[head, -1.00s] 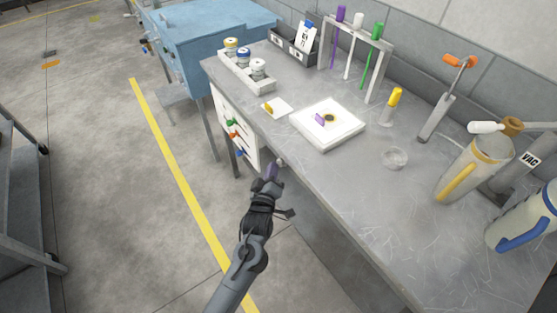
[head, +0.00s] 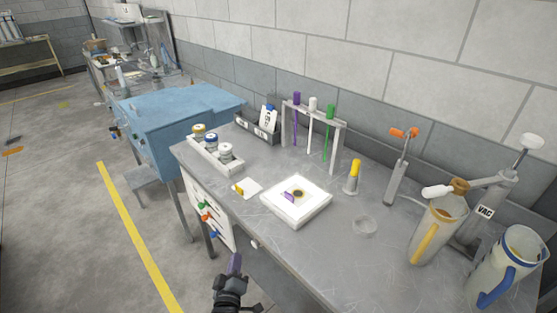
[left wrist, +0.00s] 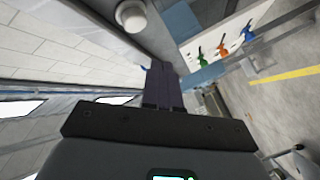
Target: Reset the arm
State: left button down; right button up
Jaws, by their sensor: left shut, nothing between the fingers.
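My left gripper (head: 235,263) is at the bottom of the head view, beside the front edge of the grey workbench (head: 340,230). Its purple-grey fingers are together with nothing between them, and they point up toward the bench edge. In the left wrist view the shut fingers (left wrist: 162,85) show at the centre, apart from the things around them. My right gripper is not in view.
A blue cabinet (head: 170,120) stands behind. Open floor lies left.

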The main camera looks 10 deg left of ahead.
pick_arm(q)
jog(key=s+a+f+m+g+h, duration=0.1)
jog(key=s+a+f+g, duration=0.1)
jog(key=s+f, duration=0.35)
jog(key=s+a+f+m+g, duration=0.1)
jog(key=s+f+m+g, duration=0.1)
jog(key=s, duration=0.7)
jog(key=s+r+m+g+h+p, duration=0.1)
jog(key=s+r+m+g, duration=0.3)
jog(key=s, duration=0.5)
jog(key=s+r+m+g+p, duration=0.1)
jog(key=s+r+m+g, duration=0.1)
jog(key=s+m+g, duration=0.6)
notch_tip(320, 180, up, 37)
jog(key=s+n+t+p, duration=0.1)
jog(key=n+t+p, duration=0.1)
jog(key=p, duration=3.5)
jog(key=shift+s+d, duration=0.15)
jog(key=shift+s, duration=0.1)
